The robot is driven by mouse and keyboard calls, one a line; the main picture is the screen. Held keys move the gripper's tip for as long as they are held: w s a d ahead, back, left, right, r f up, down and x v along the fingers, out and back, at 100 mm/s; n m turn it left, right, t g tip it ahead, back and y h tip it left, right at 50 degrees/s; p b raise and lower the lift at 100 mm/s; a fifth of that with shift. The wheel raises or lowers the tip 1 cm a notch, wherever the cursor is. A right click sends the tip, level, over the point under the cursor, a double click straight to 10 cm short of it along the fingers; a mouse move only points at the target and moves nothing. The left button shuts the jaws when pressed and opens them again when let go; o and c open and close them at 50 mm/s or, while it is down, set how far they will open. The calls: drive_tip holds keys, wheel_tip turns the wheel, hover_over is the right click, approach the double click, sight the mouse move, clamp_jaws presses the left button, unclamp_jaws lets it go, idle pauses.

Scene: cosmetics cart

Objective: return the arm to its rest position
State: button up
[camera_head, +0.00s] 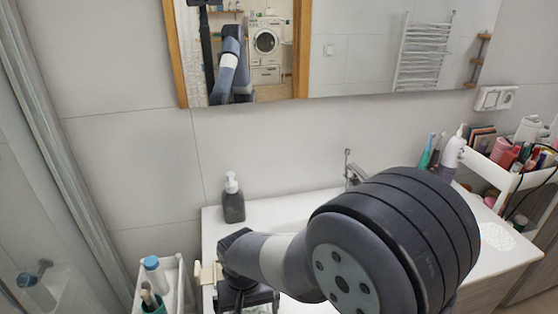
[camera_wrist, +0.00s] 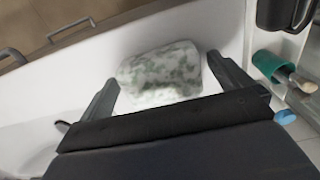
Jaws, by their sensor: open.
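My gripper (camera_wrist: 162,70) is open, with its two dark fingers spread wide in the wrist view. A white and green mottled soft-looking item (camera_wrist: 160,66) lies on the white countertop (camera_wrist: 50,80) between and beyond the fingertips. I cannot tell whether a finger touches it, but the jaws are not closed on it. In the head view my arm reaches across the front of the washbasin counter (camera_head: 265,207), its wrist near the left end.
A grey soap bottle (camera_head: 233,202) stands at the counter's back left, and the faucet (camera_head: 352,172) behind my arm. A white cart (camera_head: 178,272) with bottles and brushes is close left of my wrist. A crowded white shelf unit (camera_head: 505,178) stands right. The mirror (camera_head: 370,45) hangs behind.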

drive_tip(key=shift+r, duration=1.9)
